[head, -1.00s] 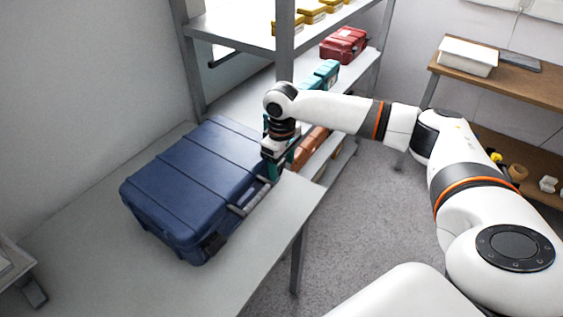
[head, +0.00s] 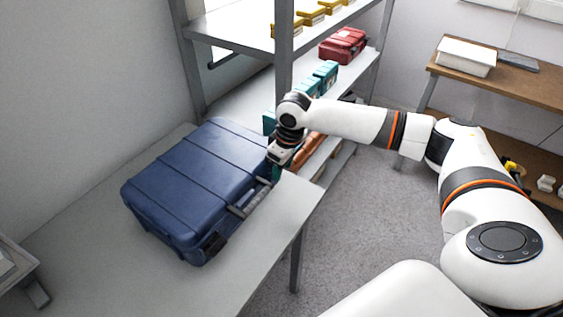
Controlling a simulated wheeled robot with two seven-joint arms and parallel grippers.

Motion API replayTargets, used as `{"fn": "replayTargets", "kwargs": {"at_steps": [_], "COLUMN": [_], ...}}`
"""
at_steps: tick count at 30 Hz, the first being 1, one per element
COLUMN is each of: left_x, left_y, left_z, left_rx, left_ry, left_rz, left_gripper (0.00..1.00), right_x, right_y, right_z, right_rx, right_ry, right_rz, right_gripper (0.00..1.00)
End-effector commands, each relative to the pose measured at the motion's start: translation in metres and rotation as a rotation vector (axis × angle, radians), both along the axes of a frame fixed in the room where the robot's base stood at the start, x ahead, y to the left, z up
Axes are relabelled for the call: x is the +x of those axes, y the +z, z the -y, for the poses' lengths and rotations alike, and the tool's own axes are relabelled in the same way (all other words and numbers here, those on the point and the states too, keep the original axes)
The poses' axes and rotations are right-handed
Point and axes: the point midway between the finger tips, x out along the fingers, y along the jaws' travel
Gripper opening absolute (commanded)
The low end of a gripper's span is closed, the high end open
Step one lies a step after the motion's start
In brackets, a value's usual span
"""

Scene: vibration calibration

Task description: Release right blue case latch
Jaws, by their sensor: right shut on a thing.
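The blue case (head: 190,185) lies closed on the grey table. Its handle (head: 251,199) and its left latch (head: 214,247) are on the side facing the right. My right gripper (head: 273,174) is at the far end of that side, by the case's far right corner. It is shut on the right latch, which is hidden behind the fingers. My left gripper is not in view.
The grey table (head: 100,258) is bare around the case. A metal shelf (head: 240,28) with yellow, red and teal cases stands behind it. A wooden bench (head: 520,80) with a white box (head: 466,57) is at the right.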

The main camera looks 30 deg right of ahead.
Motion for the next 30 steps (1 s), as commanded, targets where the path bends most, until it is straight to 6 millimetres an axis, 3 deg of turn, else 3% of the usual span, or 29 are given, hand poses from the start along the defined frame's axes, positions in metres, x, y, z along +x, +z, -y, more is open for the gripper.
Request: {"fn": "replayTargets", "kwargs": {"at_steps": [4,11,30], "left_x": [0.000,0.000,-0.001], "left_y": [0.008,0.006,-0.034], "left_z": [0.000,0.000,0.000], "left_rx": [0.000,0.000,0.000], "left_ry": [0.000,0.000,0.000], "left_rz": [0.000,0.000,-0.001], "left_gripper": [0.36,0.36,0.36], "right_x": [-0.005,-0.010,-0.013], "right_y": [-0.002,-0.009,-0.021], "right_z": [0.002,0.005,0.005], "right_rx": [0.048,0.129,0.295], "right_ry": [-0.001,-0.001,0.001], "right_rz": [0.112,0.311,0.713], "right_gripper": [0.19,0.19,0.19]}}
